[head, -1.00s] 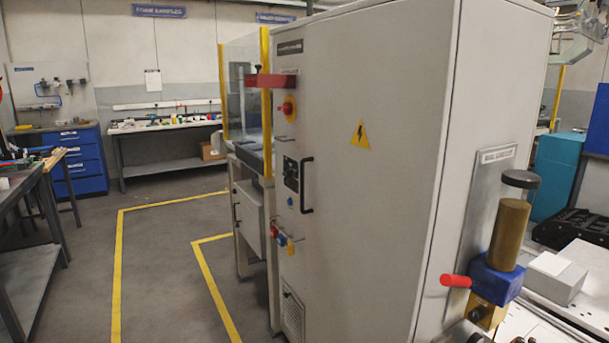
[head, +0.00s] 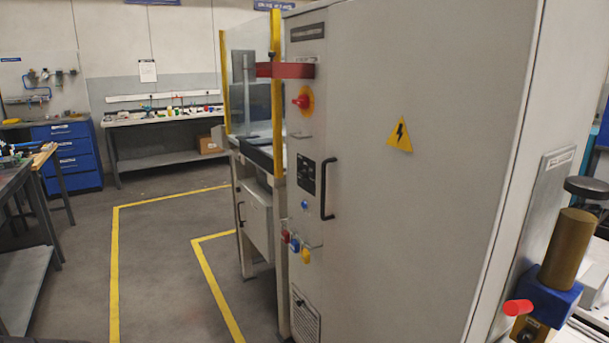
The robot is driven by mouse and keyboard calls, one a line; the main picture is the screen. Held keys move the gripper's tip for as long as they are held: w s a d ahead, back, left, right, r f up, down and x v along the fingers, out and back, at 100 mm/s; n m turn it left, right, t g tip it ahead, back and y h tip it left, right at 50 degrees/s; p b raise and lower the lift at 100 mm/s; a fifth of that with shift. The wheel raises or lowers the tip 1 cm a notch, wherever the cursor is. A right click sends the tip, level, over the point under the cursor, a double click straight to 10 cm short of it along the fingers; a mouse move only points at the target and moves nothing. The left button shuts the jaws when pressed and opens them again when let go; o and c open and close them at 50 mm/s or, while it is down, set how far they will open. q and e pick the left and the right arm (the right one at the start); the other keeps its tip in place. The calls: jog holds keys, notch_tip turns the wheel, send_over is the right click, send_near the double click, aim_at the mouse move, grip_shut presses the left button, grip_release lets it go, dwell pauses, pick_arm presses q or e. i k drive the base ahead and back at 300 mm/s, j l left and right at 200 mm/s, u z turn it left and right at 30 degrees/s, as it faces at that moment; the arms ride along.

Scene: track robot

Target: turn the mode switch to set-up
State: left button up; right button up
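The mode switch cannot be made out for certain. The tall grey cabinet (head: 420,190) fills the middle and right of the head view. On its narrow front side are a red rotary knob on a yellow plate (head: 303,101), a small black panel (head: 306,174), a blue button (head: 305,204) and a black door handle (head: 328,188). The markings on the black panel are too small to read. Neither of my grippers is in the head view.
Yellow floor lines (head: 115,270) run beside the cabinet, with clear grey floor around them. A dark workbench (head: 25,255) stands at the left edge. A blue drawer unit (head: 72,155) and a long bench (head: 165,118) are at the back. A device with a brass cylinder (head: 568,248) stands at the right.

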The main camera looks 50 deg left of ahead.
aim_at(303, 174)
jog(key=j+z, duration=0.2)
jog(key=j, duration=1.35)
